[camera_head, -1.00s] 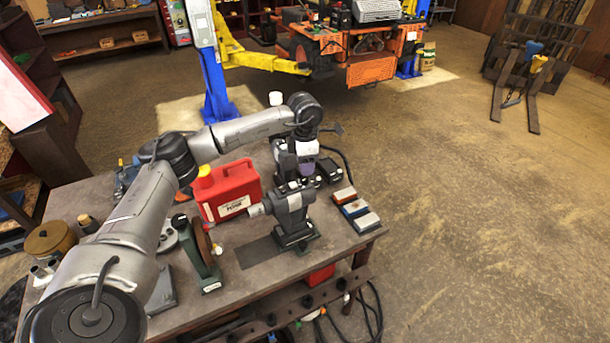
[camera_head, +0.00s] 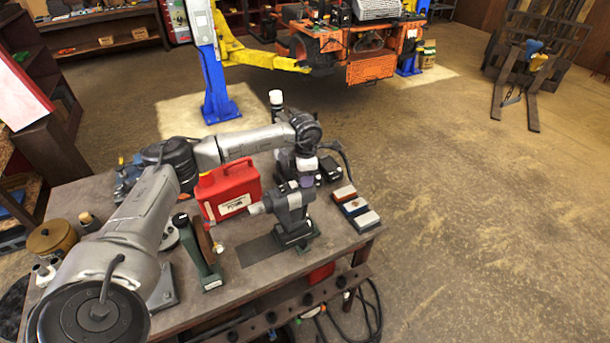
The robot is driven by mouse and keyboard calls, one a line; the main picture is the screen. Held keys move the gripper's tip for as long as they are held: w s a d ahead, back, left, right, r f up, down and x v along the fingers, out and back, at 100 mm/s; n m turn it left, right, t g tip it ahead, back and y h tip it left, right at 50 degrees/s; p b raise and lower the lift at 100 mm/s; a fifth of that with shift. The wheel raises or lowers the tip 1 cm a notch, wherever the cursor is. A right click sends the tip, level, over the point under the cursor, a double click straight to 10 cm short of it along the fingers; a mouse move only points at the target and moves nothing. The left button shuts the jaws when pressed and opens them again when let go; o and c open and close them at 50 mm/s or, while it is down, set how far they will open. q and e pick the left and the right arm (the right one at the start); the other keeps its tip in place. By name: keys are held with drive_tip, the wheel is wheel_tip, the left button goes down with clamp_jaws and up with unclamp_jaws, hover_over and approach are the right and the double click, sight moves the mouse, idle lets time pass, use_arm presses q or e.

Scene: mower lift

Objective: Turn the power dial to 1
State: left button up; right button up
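My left arm reaches in from the left over the workbench (camera_head: 245,282), with its wrist bent down behind the red fuel can and the grey and green bench machine (camera_head: 291,213). My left gripper (camera_head: 304,172) points down near the back of the bench, beside a small black box (camera_head: 330,169). Its fingertips are largely hidden by the machine and are too small to read. I cannot make out the power dial or its setting. My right gripper is not in view.
The red fuel can (camera_head: 229,190) stands close under my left forearm. Several coloured blocks (camera_head: 355,208) lie near the bench's right edge. A brown pot (camera_head: 52,239) is at the left. An orange mower (camera_head: 370,66) stands behind, by a blue lift post (camera_head: 216,88).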

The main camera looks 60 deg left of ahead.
use_arm(q)
drive_tip(key=c, duration=0.7)
drive_tip(key=shift+o, duration=0.2)
drive_tip(key=n, duration=0.4)
drive_tip(key=shift+p, duration=0.35)
drive_tip(key=o, duration=0.7)
drive_tip(key=shift+o, duration=1.2)
wheel_tip(320, 180, up, 14)
drive_tip(key=b, duration=0.1)
drive_tip(key=shift+b, duration=0.3)
